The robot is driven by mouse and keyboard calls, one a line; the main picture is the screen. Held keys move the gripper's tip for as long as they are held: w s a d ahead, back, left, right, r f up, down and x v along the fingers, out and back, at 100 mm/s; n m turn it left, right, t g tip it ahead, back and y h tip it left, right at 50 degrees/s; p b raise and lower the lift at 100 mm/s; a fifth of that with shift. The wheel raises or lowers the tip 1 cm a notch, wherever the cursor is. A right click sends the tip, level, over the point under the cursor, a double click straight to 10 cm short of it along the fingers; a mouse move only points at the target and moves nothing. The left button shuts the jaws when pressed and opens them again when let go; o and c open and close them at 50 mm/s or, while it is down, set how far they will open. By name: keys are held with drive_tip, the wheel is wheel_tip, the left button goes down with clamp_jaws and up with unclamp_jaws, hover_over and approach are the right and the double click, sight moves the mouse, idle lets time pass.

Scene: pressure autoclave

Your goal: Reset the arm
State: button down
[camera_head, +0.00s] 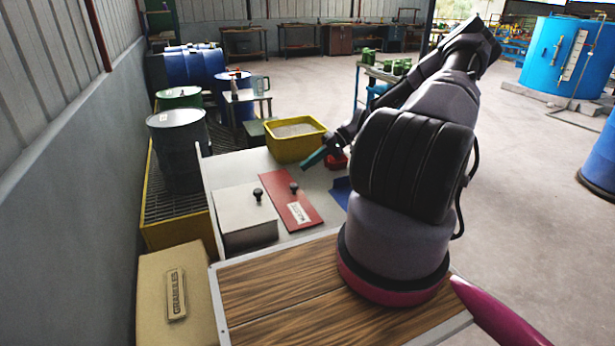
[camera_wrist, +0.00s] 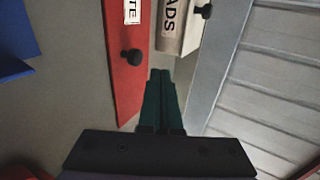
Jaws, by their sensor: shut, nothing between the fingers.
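My arm (camera_head: 413,165) rises from its round base at the right of the wood-grained top and reaches out over the white worktop. My gripper (camera_head: 314,158) has teal fingers and hangs above the worktop, near the yellow bin. In the wrist view my gripper (camera_wrist: 161,74) shows its two green fingers together, with nothing between them. Beyond the fingertips in that view are a red panel (camera_wrist: 122,75) with a black knob and a pale box (camera_wrist: 178,32) lettered "ADS". I cannot tell how high the fingers are above them.
A yellow bin (camera_head: 296,147) of grey granules stands behind the red panel (camera_head: 290,203) and white box (camera_head: 244,217). A cardboard box (camera_head: 176,300) marked "GRANULES" is at front left. Drums (camera_head: 178,150) stand on a yellow-edged grate at left.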

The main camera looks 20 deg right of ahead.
drive_tip(key=f+v, duration=0.1)
drive_tip(key=v, duration=0.7)
drive_tip(key=s+a+r+h, duration=0.3)
drive_tip(key=a+r, duration=0.1)
drive_tip(key=r, duration=0.5)
drive_tip(key=s+a+r+m+h, duration=0.1)
drive_tip(key=s+a+r+h, duration=0.25)
drive_tip(key=r, duration=0.45)
drive_tip(key=s+a+r+h, duration=0.2)
drive_tip(key=a+r+h, duration=0.15)
drive_tip(key=r, duration=0.55)
drive_tip(key=s+a+r+m+t, duration=0.1)
drive_tip(key=s+a+r+t, duration=0.2)
drive_tip(key=s+r, duration=0.3)
drive_tip(key=s+a+r+m+t, duration=0.2)
drive_tip(key=s+r, duration=0.4)
drive_tip(key=s, duration=0.4)
drive_tip(key=shift+a+r+t, duration=0.25)
drive_tip(key=shift+a+t, duration=0.45)
drive_tip(key=shift+t, duration=0.4)
